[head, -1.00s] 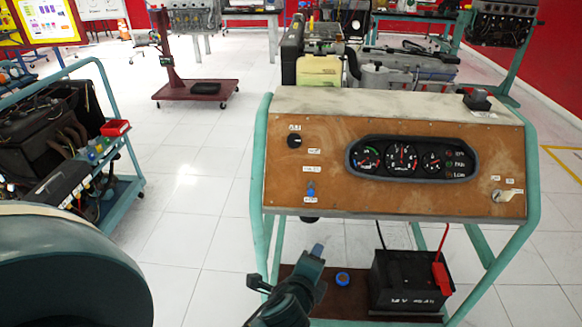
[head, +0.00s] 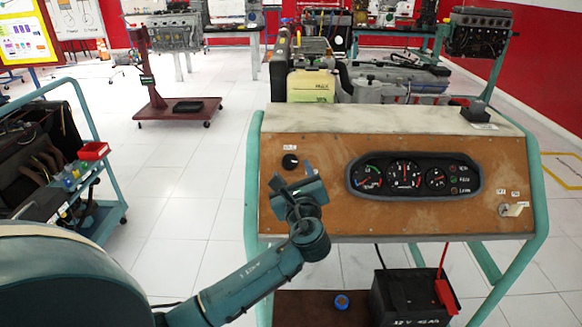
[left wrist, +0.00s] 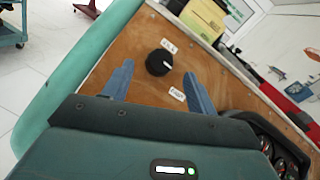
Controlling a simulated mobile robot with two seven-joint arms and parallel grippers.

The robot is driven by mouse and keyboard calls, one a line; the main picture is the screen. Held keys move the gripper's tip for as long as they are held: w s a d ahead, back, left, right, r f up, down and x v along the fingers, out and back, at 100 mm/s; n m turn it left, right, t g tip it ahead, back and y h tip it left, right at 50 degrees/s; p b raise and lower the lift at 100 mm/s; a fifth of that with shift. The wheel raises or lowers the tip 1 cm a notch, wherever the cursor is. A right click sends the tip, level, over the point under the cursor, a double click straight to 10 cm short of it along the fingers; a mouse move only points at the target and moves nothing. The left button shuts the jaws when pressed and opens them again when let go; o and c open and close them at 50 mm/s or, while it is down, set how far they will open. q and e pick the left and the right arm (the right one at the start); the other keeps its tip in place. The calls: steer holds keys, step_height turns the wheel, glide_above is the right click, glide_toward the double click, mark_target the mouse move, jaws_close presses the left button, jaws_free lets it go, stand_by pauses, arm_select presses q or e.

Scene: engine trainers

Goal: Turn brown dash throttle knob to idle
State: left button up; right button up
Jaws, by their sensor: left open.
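The throttle knob (head: 290,161) is a round black knob at the upper left of the brown dash panel (head: 400,213). In the left wrist view the knob (left wrist: 159,63) has a pale pointer mark on its right side, with small white labels above and below it. My left gripper (head: 303,176) is in front of the panel, just below and right of the knob in the head view. In the left wrist view its blue fingers (left wrist: 160,82) are spread on either side of the knob, apart from it, with nothing between them. My right gripper is not in view.
A gauge cluster (head: 416,177) sits right of the knob, with a key switch (head: 513,210) at the far right. A black battery (head: 408,297) stands below the panel. A cart (head: 100,181) is at the left, with open floor between.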

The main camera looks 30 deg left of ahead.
mark_target(290, 164)
arm_select(q)
steer(key=shift+x, duration=1.55)
steer(key=c, duration=1)
